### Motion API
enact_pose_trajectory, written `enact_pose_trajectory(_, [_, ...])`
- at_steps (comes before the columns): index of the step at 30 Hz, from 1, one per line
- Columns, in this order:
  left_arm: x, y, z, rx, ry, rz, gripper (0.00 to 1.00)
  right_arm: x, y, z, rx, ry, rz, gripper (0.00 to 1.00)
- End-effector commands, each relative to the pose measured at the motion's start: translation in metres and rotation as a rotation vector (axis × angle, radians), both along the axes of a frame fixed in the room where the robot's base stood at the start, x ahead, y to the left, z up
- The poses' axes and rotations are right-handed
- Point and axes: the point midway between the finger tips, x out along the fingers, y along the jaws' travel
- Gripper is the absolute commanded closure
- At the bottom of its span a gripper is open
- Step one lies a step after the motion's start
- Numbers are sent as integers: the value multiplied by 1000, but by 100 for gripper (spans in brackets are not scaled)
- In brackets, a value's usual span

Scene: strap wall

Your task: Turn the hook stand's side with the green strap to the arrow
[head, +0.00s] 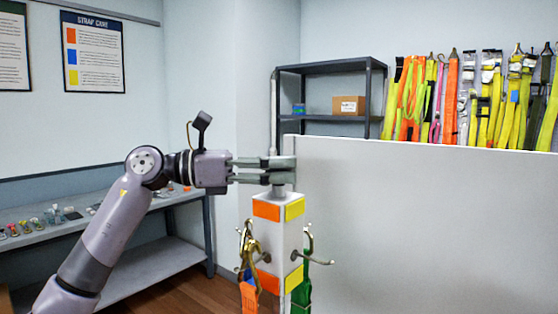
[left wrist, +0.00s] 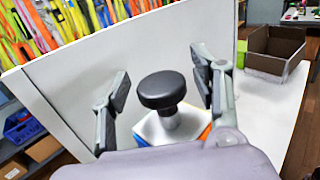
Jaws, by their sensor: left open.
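The hook stand (head: 280,228) is a white post with brass hooks. Its left visible face has orange patches, with an orange strap (head: 249,297) and some blue hanging there. Its right visible face has yellow patches, with the green strap (head: 302,293) on a hook. In the left wrist view, a black round knob (left wrist: 162,90) tops the stand. My left gripper (head: 282,171) is level with the stand's top. Its open fingers (left wrist: 160,72) lie on either side of the knob, with gaps visible. No arrow is seen. My right gripper is not in view.
A white panel (head: 420,220) stands close behind and right of the stand. A grey bench (head: 60,228) with small items is at left. A dark shelf (head: 330,67) and hanging straps (head: 470,100) are behind. An open box (left wrist: 275,48) shows in the wrist view.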

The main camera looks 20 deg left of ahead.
Motion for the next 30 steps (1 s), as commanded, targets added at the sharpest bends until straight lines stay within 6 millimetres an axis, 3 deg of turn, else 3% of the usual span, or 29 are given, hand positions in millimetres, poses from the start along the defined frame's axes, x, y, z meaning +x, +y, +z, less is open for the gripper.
enact_pose_trajectory(10, [1,-3,0,1,0,0,44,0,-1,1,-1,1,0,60])
enact_pose_trajectory(30, [1,-3,0,0,1,1,89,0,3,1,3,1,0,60])
